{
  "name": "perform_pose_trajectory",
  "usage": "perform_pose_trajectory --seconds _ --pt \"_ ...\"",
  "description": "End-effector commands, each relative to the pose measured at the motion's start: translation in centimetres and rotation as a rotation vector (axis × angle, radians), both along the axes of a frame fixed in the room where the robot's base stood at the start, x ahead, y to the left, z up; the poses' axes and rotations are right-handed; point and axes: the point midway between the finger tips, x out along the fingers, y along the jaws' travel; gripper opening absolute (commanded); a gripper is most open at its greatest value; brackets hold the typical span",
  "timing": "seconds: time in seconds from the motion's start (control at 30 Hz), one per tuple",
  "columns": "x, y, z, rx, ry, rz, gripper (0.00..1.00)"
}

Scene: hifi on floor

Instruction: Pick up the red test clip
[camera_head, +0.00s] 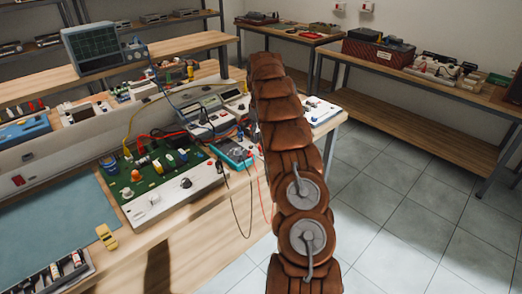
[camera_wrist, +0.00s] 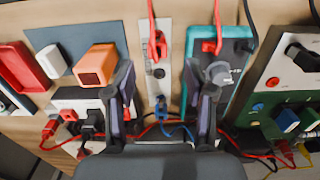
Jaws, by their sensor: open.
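A red clip (camera_wrist: 157,46) with a red lead rising from it sits on a narrow pale strip in the wrist view, slightly beyond my fingertips and centred between them. A second red clip (camera_wrist: 211,45) with its own red lead is on a teal device (camera_wrist: 236,62), to the right. I cannot tell from the pictures which one is the test clip. My gripper (camera_wrist: 160,76) is open, its two dark fingers apart on either side of the strip, with nothing held. In the head view my arm hides the gripper and the clips cannot be made out with certainty.
A blue connector (camera_wrist: 162,108) and blue and red leads lie between and below the fingers. An orange block (camera_wrist: 97,64) is close by the left finger. A dark green panel with knobs (camera_wrist: 287,75) stands to the right. The workbench (camera_head: 190,245) is crowded with instruments and cables.

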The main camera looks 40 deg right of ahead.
Motion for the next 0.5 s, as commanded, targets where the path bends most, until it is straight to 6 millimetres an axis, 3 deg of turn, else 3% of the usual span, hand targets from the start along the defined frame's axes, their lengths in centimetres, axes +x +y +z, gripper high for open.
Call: perform_pose_trajectory --seconds 0.27,0.5 --pt "-0.2 -0.1 -0.9 -0.001 0.002 0.000 0.54" --pt "-0.6 -0.3 -3.5 0.000 0.001 -0.001 0.54"
